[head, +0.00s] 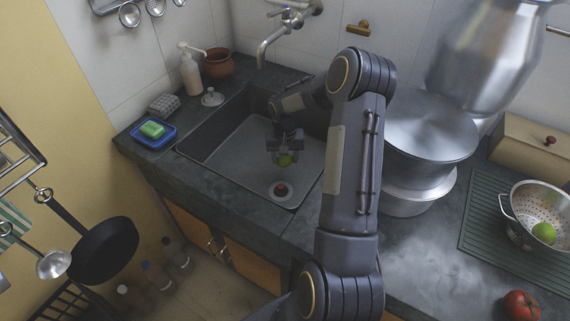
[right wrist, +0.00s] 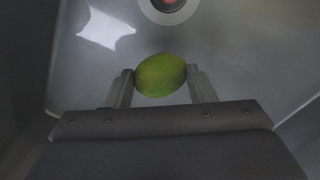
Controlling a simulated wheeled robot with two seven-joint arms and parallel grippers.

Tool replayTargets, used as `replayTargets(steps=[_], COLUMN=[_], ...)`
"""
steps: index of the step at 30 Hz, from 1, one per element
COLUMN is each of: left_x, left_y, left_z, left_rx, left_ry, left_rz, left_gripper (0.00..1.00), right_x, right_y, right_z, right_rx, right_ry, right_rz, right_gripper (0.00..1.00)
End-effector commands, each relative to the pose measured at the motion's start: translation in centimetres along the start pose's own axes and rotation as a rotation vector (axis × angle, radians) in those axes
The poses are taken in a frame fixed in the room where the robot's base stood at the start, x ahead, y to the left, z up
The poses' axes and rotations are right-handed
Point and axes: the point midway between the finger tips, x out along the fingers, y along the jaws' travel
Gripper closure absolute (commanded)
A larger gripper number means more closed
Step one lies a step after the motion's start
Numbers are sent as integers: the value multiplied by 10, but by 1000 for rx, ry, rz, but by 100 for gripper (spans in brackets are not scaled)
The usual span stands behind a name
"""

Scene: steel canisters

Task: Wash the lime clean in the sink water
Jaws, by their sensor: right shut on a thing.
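A green lime (head: 285,160) is held low inside the grey sink (head: 225,150) in the head view. My right gripper (head: 284,158) is shut on it, with a finger on each side. In the right wrist view the lime (right wrist: 161,75) sits between the fingertips of the right gripper (right wrist: 161,82), above the sink floor (right wrist: 225,40). I cannot tell whether the lime touches the sink floor or water. A steel tap (head: 265,45) stands at the back of the sink; no stream shows from it. My left gripper is not in view.
A drain with a reddish centre (head: 281,190) is near the lime. A second lime (head: 543,233) lies in a colander (head: 520,205) at the right. Large steel pots (head: 430,140) stand right of the sink. A tomato (head: 521,305) and a soap dish (head: 153,135) are on the counter.

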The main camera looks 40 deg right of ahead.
Motion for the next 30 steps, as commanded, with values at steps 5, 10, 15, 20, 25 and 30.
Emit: replayTargets(steps=[5,10,15,20,25,30], left_x=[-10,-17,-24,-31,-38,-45], left_y=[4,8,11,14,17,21], left_z=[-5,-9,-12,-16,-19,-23], left_rx=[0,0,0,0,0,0], left_ry=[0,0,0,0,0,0], left_rz=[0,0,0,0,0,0], left_gripper=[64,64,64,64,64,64], right_x=[-18,-32,-45,-58,-72,-85], right_y=[0,0,0,0,0,0], right_z=[0,0,0,0,0,0], right_rx=[0,1,0,-1,0,1], right_ry=[1,2,1,1,2,2], right_rz=[0,0,0,1,0,0], right_gripper=[73,73,73,73,73,73])
